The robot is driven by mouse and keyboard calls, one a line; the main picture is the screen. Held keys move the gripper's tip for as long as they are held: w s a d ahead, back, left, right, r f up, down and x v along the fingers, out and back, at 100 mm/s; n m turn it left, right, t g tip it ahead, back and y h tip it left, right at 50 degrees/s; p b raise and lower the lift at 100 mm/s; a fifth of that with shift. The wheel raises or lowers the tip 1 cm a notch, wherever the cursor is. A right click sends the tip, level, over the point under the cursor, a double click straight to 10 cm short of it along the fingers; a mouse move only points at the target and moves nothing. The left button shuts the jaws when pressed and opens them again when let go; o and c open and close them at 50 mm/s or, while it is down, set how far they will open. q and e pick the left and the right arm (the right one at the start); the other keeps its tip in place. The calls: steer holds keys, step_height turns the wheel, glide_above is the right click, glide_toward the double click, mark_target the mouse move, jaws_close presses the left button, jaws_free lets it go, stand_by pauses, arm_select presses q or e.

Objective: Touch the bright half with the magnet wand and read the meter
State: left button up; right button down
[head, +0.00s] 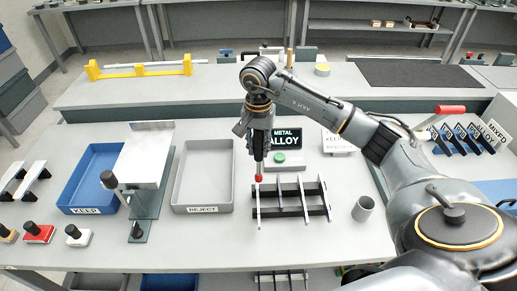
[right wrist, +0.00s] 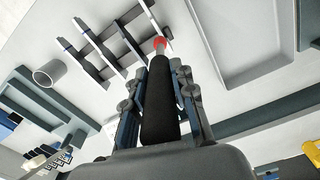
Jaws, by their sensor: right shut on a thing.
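My right gripper (head: 258,140) is shut on the magnet wand (head: 258,178), which has a black handle (right wrist: 160,105) and a red tip (right wrist: 160,43). The wand points down over the left end of a black rack (head: 290,212) holding several pale bars. The tip appears at or just above the leftmost bar (head: 257,207); I cannot tell whether they touch. Which half is brighter is too small to tell. My left gripper is not in view.
A grey REJECT tray (head: 202,209) and a blue KEEP tray (head: 85,210) lie to the left, with a press-like stand (head: 147,190) between. A grey cup (head: 363,208) stands right of the rack. A green button (head: 280,158) sits below the display.

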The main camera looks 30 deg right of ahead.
mark_target(259, 136)
steer(key=shift+r+p, duration=0.8)
steer(key=shift+r, duration=1.2)
